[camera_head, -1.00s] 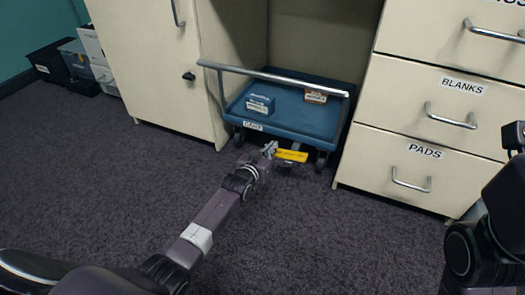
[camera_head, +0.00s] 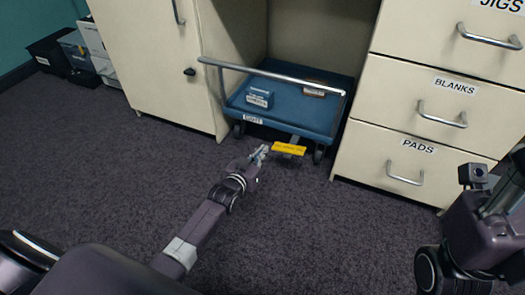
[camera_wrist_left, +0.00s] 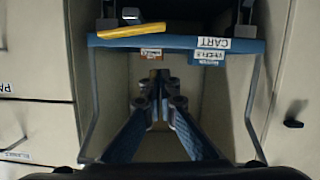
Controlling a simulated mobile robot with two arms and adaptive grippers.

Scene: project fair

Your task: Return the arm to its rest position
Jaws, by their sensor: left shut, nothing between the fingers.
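My left gripper (camera_head: 262,151) is in the lower middle of the head view, in front of the blue cart (camera_head: 290,121). It is shut and empty, a little left of the yellow bar (camera_head: 288,148) under the cart's front edge and apart from it. In the left wrist view the gripper's fingers (camera_wrist_left: 160,98) point at the cart (camera_wrist_left: 165,42), and the yellow bar (camera_wrist_left: 132,30) shows at the top left. My right arm shows at the right edge of the head view, but its gripper is not visible.
The cart carries a blue box (camera_head: 260,98) and a brown box (camera_head: 314,89), with a metal push handle (camera_head: 270,74). It stands in a bay between a cabinet (camera_head: 150,65) and drawers (camera_head: 420,110). Dark bins (camera_head: 50,55) are at far left. The carpet (camera_head: 90,180) in front is clear.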

